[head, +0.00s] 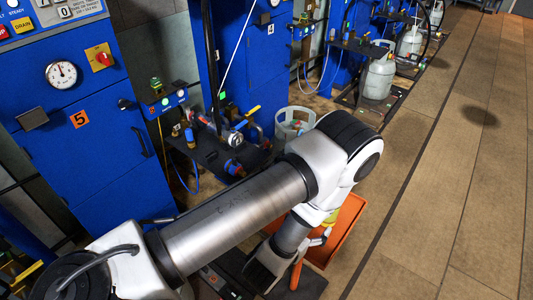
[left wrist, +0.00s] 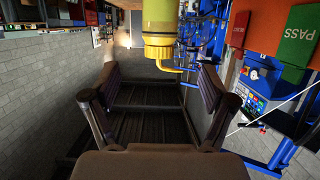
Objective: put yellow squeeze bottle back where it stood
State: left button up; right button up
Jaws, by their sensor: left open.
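The yellow squeeze bottle (left wrist: 171,18) shows at the top middle of the left wrist view, cut off by the frame edge. The nozzle appears just above the gap between the fingertips; the distance in depth is unclear. In the head view my left arm hides much of this spot. A small yellow patch shows beside the wrist, but I cannot tell whether it is the bottle.
An orange tray (head: 346,232) lies on the floor right of my wrist, partly hidden. A blue cabinet (head: 85,130) and a dark shelf with valves (head: 222,160) stand at left. A grey cylinder (head: 293,124) stands behind my arm. The tiled floor (head: 470,180) at right is clear.

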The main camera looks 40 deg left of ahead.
pick_arm(q)
jog(key=s+a+f+g, duration=0.2)
jog(key=s+f+g, duration=0.2)
jog(key=s, duration=0.3)
jog(key=s+a+f+g, duration=0.2)
jog(key=s+g, duration=0.3)
jog(key=s, duration=0.3)
jog(key=s+a+f+g, duration=0.2)
jog(key=s+f+g, duration=0.3)
jog(key=s, duration=0.2)
jog(key=shift+s+a+f+n+g+y, duration=0.25)
jog(key=shift+a+f+n+g+y, duration=0.05)
jog(key=shift+f+n, duration=0.1)
